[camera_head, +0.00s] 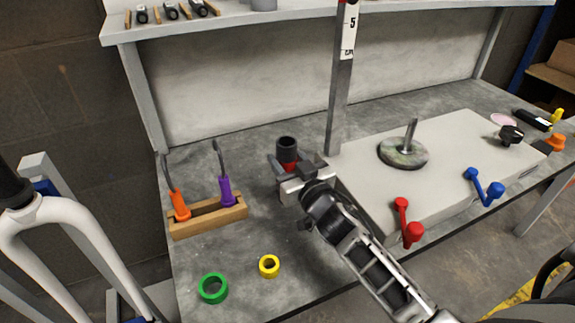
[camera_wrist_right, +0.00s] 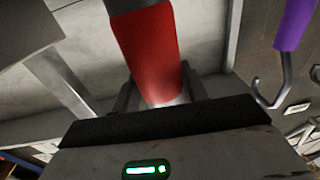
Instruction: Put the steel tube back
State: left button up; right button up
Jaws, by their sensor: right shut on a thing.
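A tube (camera_head: 286,144) with a dark, open upper end and a red band stands upright in my right gripper (camera_head: 291,170), left of the post. In the right wrist view the red band (camera_wrist_right: 150,55) of the tube runs down to a silvery patch between the two fingers of my right gripper (camera_wrist_right: 162,92). The fingers are shut on it. The gripper hides the tube's lower end, so I cannot tell whether it touches the bench. My left gripper is not in view.
On the grey bench (camera_head: 245,295) are a wooden rack (camera_head: 208,221) with orange- and purple-handled hooks, a green ring (camera_head: 213,288) and a yellow ring (camera_head: 269,266). A marked post (camera_head: 340,105) stands behind the gripper. Right is a pale block (camera_head: 450,150) with red and blue handles.

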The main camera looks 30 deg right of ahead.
jog(key=shift+f, duration=0.15)
jog(key=o, duration=1)
jog(key=shift+f, duration=0.15)
jog(key=shift+o, duration=1)
jog(key=shift+s, duration=0.1)
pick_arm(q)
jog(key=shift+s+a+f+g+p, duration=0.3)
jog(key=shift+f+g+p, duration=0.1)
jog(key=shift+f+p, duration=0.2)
pick_arm(e)
jog(key=s, duration=1.2)
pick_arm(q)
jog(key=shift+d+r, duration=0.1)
